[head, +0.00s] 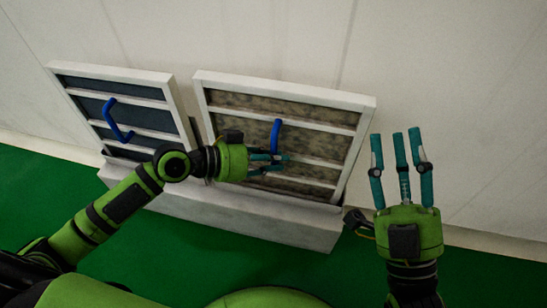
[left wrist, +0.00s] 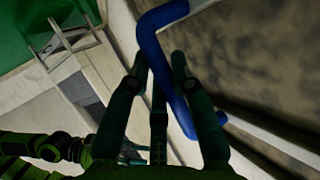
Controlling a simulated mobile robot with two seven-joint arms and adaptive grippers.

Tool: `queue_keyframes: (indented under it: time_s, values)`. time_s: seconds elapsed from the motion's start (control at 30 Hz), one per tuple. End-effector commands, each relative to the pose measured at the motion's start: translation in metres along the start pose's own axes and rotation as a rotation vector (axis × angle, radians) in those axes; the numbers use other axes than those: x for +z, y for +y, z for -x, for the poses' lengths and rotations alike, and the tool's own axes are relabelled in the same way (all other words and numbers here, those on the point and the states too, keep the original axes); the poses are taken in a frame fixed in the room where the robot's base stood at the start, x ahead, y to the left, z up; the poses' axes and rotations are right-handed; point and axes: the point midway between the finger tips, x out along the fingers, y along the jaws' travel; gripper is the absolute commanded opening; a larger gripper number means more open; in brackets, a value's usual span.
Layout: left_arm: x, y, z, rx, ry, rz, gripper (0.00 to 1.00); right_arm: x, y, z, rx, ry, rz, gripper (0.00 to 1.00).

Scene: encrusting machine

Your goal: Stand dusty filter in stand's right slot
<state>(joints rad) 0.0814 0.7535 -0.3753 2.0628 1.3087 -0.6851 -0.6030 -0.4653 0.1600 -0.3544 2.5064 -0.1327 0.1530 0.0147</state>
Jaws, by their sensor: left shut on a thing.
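The dusty filter (head: 235,97), a white frame with mottled brown panels, is upright and slightly tilted at the right part of the white stand (head: 290,228). Its lower edge meets the stand's top in the picture; I cannot tell whether it sits in the slot. My left gripper (head: 282,163) is shut on the filter's blue handle (head: 276,132). The left wrist view shows the handle (left wrist: 153,45) between the fingers (left wrist: 155,75), beside the brown panel (left wrist: 265,45). My right gripper (head: 397,140) is open and empty, right of the filter.
A second filter (head: 85,85) with dark panels and a blue handle (head: 112,118) stands at the left of the stand, with a gap between the two. A pale wall (head: 440,60) is behind. The green floor (head: 480,280) in front is clear.

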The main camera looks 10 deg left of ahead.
Motion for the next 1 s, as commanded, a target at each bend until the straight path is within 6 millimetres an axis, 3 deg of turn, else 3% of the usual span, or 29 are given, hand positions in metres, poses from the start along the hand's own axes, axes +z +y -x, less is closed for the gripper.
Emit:
queue_keyframes:
  time_s: [1.0]
  values:
    - [0.013, 0.000, -0.006, -0.002, 0.005, -0.003, 0.00, 0.012, -0.001, 0.008, 0.000, 0.000, 0.000, 0.40]
